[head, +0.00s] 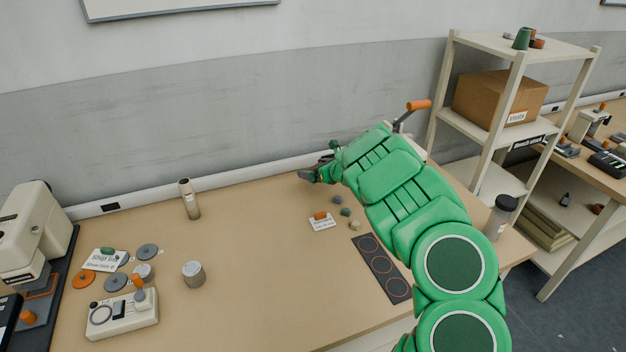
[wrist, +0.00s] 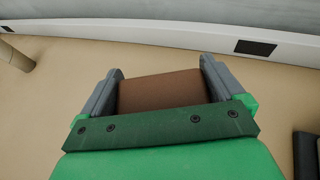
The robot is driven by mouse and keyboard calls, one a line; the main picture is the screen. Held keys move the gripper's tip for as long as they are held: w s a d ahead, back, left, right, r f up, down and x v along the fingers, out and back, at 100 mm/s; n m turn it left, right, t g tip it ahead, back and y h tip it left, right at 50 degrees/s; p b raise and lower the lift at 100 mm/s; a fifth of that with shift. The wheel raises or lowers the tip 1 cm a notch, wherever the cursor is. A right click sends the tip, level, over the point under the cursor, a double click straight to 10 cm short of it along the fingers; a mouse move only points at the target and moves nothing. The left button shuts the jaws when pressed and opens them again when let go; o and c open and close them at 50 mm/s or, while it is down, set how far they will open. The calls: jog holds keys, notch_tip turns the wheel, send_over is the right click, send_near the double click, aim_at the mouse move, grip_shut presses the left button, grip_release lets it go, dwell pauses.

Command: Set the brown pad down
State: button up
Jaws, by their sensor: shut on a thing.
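The brown pad (wrist: 160,92) sits between the two grey fingers of my gripper (wrist: 162,70) in the wrist view, and the fingers are shut on it. In the head view my gripper (head: 316,174) is over the back of the tan table (head: 260,300), near the wall. The pad is not clearly visible there, hidden by the hand and arm. I cannot tell whether the pad touches the table. A dark strip with three orange rings (head: 366,244) lies on the table, in front of my gripper and partly beside my arm.
A small card with an orange piece (head: 322,226) and several small stones (head: 346,212) lie near my arm. A tan cylinder (head: 189,198), a grey tin (head: 193,275) and a control box (head: 122,316) stand left. A bottle (head: 499,218) stands right. The table's middle is clear.

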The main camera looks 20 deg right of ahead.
jog(key=shift+w+d+f, duration=0.15)
jog(key=shift+w+f, duration=0.55)
jog(key=shift+f, duration=0.1)
jog(key=shift+w+d+f, duration=0.15)
jog(key=shift+w+f, duration=0.55)
jog(key=shift+f, duration=0.1)
jog(key=shift+w+d+f, duration=0.1)
jog(key=shift+w+f, duration=0.1)
jog(key=shift+f, duration=1.7)
jog(key=o, duration=0.6)
jog(key=shift+f, duration=0.1)
jog(key=shift+o, duration=0.3)
